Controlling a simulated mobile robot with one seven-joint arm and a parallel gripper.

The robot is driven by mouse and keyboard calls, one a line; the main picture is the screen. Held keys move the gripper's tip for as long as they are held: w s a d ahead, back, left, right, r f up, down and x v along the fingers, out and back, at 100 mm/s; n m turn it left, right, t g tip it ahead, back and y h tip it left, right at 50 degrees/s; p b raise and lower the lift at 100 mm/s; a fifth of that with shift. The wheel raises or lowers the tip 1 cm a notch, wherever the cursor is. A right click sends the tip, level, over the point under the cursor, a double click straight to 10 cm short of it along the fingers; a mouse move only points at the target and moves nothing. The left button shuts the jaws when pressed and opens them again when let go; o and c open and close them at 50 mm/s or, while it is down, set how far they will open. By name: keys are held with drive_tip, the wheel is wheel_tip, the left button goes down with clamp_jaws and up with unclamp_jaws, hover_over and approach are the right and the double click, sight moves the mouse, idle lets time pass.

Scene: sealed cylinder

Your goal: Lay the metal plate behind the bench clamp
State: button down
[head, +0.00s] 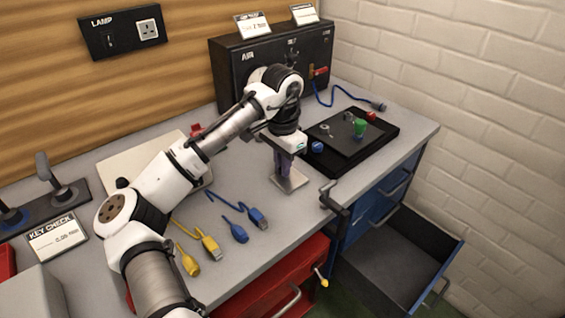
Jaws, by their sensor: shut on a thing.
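The metal plate (291,183) is a small, flat, silvery square near the front of the grey bench. My gripper (284,165) points down and is shut on the metal plate. Its jaws partly hide the plate, and I cannot tell whether the plate touches the bench top. The dark bench clamp (333,197) is fixed at the bench's front edge, to the right of the plate and a short gap from it.
A black tray (378,146) with coloured knobs lies right of my gripper. A black control box (236,80) stands behind my arm. Blue cables (238,228) and yellow connectors (209,245) lie left. A drawer (400,262) stands open below. Bench left of the tray is partly clear.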

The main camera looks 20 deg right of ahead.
drive_tip(key=c, duration=1.5)
unclamp_jaws()
drive_tip(key=shift+o, duration=0.2)
wheel_tip(320, 180, up, 12)
drive_tip(key=shift+r+b, duration=0.15)
drive_tip(key=shift+b, duration=0.3)
